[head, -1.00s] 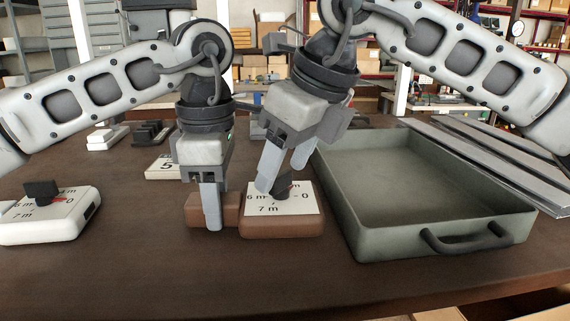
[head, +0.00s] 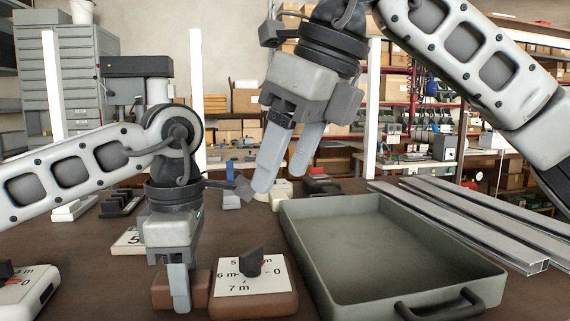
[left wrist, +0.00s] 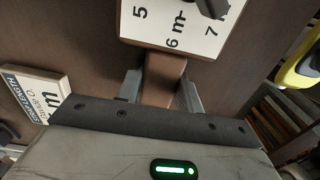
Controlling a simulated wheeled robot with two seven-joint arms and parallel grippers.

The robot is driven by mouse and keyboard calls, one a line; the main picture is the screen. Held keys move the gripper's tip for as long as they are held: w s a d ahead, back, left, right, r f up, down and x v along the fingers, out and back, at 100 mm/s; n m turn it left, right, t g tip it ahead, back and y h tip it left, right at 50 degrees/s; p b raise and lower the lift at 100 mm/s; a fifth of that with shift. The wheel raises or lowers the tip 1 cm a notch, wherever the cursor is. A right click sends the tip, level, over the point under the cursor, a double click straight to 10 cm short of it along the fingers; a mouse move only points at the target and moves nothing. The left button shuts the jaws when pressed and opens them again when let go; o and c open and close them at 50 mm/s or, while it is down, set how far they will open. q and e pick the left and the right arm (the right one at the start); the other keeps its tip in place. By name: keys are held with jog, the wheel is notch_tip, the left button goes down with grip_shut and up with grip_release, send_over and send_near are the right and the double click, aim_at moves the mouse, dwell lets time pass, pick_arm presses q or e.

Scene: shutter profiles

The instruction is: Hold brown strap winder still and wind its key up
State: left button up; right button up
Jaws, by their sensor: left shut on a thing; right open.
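The brown strap winder (head: 283,303) lies flat on the table, its white dial face marked 5, 6 m, 7 m and 0. The left wrist view shows this brown block (left wrist: 163,78) between the two fingers; the dial (left wrist: 185,35) and part of the key are at the top. My right gripper (head: 281,182) is open and empty, in the air above and behind the winder, apart from the key.
A grey-green tray (head: 297,222) stands right of the winder. Metal profiles (head: 465,222) lie beyond it at the right. A white winder (head: 28,290) is partly in view at the left edge. A number card (head: 129,240) lies behind my left gripper. Small items stand at the back.

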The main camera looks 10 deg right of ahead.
aim_at(252, 250)
jog(key=shift+s+a+m, duration=0.1)
jog(key=shift+m, duration=0.2)
jog(key=x, duration=1.2)
jog(key=c, duration=1)
